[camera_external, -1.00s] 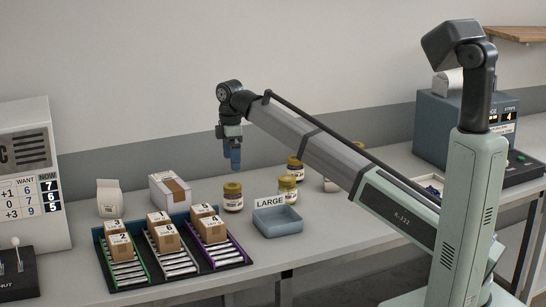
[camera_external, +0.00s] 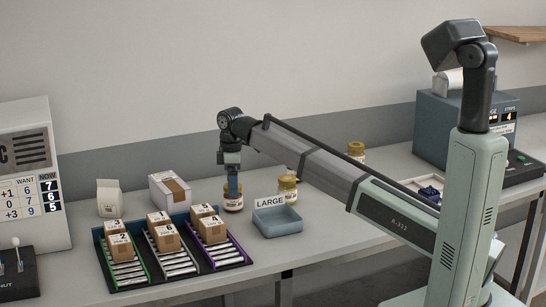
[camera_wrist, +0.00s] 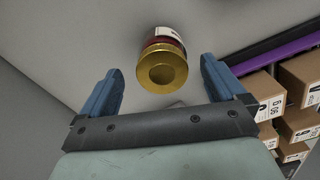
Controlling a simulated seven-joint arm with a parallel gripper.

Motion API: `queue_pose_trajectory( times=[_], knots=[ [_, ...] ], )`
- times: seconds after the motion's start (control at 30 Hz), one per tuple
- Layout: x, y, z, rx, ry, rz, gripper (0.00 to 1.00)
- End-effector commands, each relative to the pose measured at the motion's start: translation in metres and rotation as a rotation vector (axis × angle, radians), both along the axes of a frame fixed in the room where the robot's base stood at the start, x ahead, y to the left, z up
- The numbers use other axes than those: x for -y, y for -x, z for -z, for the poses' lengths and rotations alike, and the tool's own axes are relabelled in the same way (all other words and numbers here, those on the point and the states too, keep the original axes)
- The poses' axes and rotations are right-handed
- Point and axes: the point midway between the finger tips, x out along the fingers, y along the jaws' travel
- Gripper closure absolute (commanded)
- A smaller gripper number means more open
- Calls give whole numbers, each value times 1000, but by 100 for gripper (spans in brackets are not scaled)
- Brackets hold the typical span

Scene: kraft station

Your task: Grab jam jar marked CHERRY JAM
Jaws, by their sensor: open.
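A jam jar with a gold lid and dark red contents (camera_external: 233,203) stands on the bench behind the rack. In the wrist view the same jar (camera_wrist: 163,70) shows from above, beyond the fingertips and roughly centred between them. My gripper (camera_external: 232,192) points down over this jar; its blue fingers (camera_wrist: 160,70) are open and empty in the wrist view. I cannot tell whether they reach around the lid. A second gold-lidded jar (camera_external: 288,188) stands to the right, and a third (camera_external: 356,152) farther back. The label words are too small to read.
A rack of three roller lanes (camera_external: 175,264) holding several small cartons stands in front left. A blue-grey tray marked LARGE (camera_external: 278,228) is close on the right. A larger carton (camera_external: 170,190) and a white package (camera_external: 109,198) stand on the left.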

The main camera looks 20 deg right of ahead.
Motion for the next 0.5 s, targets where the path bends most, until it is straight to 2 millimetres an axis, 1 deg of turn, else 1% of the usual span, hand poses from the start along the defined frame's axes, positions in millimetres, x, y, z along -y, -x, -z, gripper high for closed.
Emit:
queue_pose_trajectory(
  times=[0.17,0.4,0.5],
  knots=[
    [-1,1,10,0,0,0,3],
    [-3,3,40,-1,1,-1,3],
    [-3,2,50,-1,1,-1,3]
  ],
)
